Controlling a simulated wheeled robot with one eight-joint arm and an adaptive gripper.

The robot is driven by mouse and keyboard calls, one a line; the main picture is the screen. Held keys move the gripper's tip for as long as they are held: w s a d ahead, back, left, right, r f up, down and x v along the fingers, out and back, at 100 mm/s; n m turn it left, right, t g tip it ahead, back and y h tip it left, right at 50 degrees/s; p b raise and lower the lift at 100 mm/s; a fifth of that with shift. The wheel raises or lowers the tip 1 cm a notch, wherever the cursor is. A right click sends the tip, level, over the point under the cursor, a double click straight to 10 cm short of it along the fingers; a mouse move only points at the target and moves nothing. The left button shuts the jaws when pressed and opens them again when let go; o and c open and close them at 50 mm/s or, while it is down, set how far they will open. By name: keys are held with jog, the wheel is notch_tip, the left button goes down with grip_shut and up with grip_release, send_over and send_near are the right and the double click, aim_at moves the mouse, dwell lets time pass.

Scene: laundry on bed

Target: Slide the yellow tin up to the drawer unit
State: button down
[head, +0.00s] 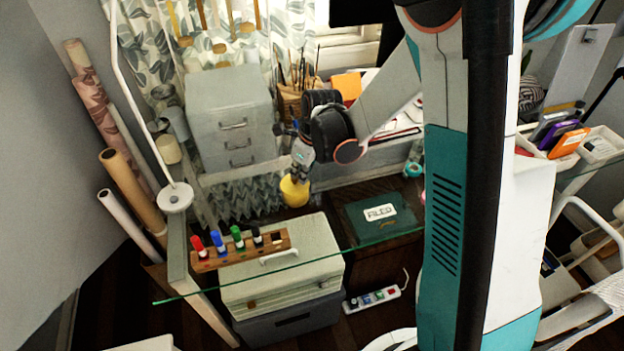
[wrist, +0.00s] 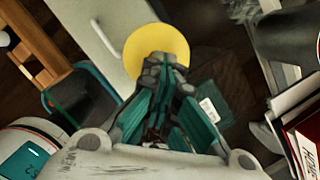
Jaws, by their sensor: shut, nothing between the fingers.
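The yellow tin (head: 295,193) stands right of and in front of the grey drawer unit (head: 205,118), with a visible gap between them. The drawer unit has three handles on its front. My gripper (head: 299,176) is shut and empty, pointing down at the tin from above and behind it. In the wrist view my gripper's closed fingertips (wrist: 166,60) overlap the near edge of the round yellow tin (wrist: 158,40). I cannot tell whether they touch it. The drawer unit is not clearly seen in the wrist view.
A wooden rack of several coloured markers (head: 240,250) stands at the front left of the glass top. A dark green box labelled "FILED" (head: 365,228) shows to the right of the tin. A wicker pot of brushes (head: 289,100) stands behind. The glass between tin and drawer unit looks clear.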

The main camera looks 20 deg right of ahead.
jog(key=w+a, duration=0.6)
jog(key=shift+w, duration=0.3)
jog(key=shift+s, duration=0.1)
